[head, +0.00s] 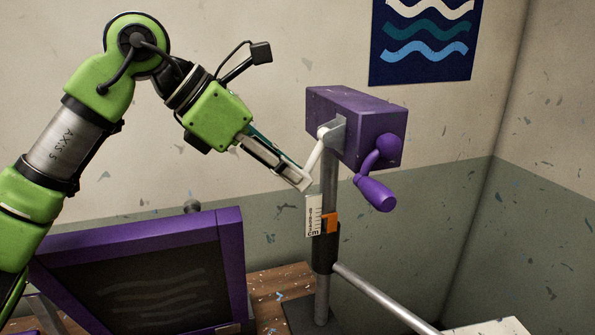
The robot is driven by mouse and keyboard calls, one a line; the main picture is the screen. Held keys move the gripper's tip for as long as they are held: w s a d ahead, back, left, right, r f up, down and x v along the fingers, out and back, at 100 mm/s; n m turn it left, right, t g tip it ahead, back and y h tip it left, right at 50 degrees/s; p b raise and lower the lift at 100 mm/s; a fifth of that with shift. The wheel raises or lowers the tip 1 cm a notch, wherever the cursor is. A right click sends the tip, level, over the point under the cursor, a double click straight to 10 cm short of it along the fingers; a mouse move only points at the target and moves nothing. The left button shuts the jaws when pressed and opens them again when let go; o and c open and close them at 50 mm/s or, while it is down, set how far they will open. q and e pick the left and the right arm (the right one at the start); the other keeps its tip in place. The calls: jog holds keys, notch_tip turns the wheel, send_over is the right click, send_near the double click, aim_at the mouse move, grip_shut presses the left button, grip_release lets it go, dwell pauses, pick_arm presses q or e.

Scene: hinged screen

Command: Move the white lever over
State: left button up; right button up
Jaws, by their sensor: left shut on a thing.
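The white lever (316,152) is a short rod that hangs down and slightly left from a round pivot on the left side of a purple box (345,105). The box sits on top of a grey upright post (329,180). My left gripper (304,178) reaches in from the left and is shut on the lower end of the lever. Its fingertips hide that end. My right gripper is not in view.
A purple crank handle (376,180) sticks out at the box's right front. A white scale (314,215) and orange marker (330,223) are on the post. A purple-framed dark screen (150,280) stands at lower left. A grey bar (385,298) runs lower right.

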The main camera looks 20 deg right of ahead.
pick_arm(q)
jog(key=shift+a+r, duration=0.1)
jog(key=shift+w+a+r, duration=0.1)
jog(key=shift+a+r, duration=0.4)
jog(key=shift+a+r+p, duration=0.15)
jog(key=shift+a+p, duration=0.15)
jog(key=shift+a, duration=0.05)
jog(key=shift+c, duration=0.2)
jog(key=shift+a+r+p, duration=0.4)
jog(key=shift+r+p, duration=0.1)
jog(key=shift+r, duration=0.15)
grip_shut()
jog(key=shift+a+r, duration=0.15)
jog(key=shift+a, duration=0.2)
jog(key=shift+d, duration=0.1)
jog(key=shift+r, duration=0.1)
